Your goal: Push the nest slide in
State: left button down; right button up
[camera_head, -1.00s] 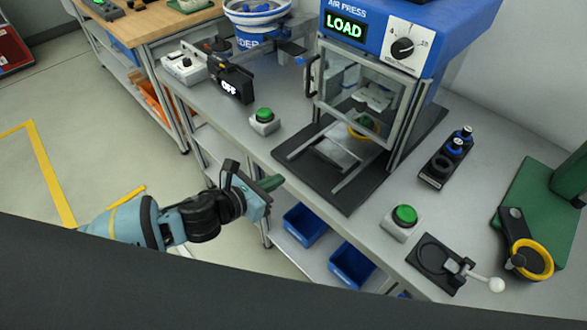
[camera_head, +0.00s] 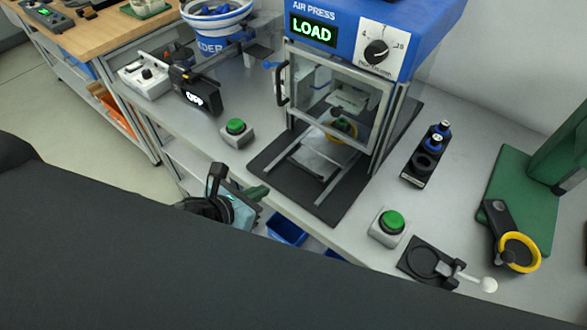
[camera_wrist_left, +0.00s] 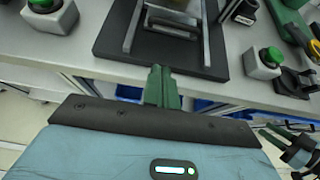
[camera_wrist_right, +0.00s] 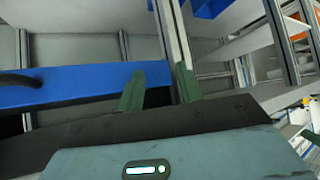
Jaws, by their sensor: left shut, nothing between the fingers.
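The air press (camera_head: 375,35) shows LOAD on its display. Its nest slide (camera_head: 318,162) is a grey plate between two metal rails that reach forward over the black base (camera_head: 265,165). A yellow ring (camera_head: 343,130) sits at the slide's rear, partly behind the clear front panel (camera_head: 335,95). My left gripper (camera_head: 258,192) is shut and empty, in front of the base at the bench edge, apart from the slide. In the left wrist view its fingers (camera_wrist_left: 162,85) point toward the rails. My right gripper (camera_wrist_right: 158,87) is open, seen only in its wrist view, with a metal post behind its fingers.
Green buttons stand left (camera_head: 237,130) and right (camera_head: 388,225) of the base. A black holder (camera_head: 427,155) with blue-topped parts, a lever clamp (camera_head: 440,265) and a green stand (camera_head: 525,195) are to the right. Blue bins (camera_head: 287,230) are below the bench.

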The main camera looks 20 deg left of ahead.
pick_arm(q)
send_near(292, 177)
jog(key=x, duration=0.5)
jog(key=shift+w+d+r, duration=0.1)
jog(key=shift+w+d, duration=0.05)
jog(key=w, duration=0.1)
jog(key=w+d, duration=0.1)
jog(key=w, duration=0.1)
jog(key=shift+r, duration=0.1)
jog(key=shift+w+d, duration=0.1)
jog(key=shift+w, duration=0.2)
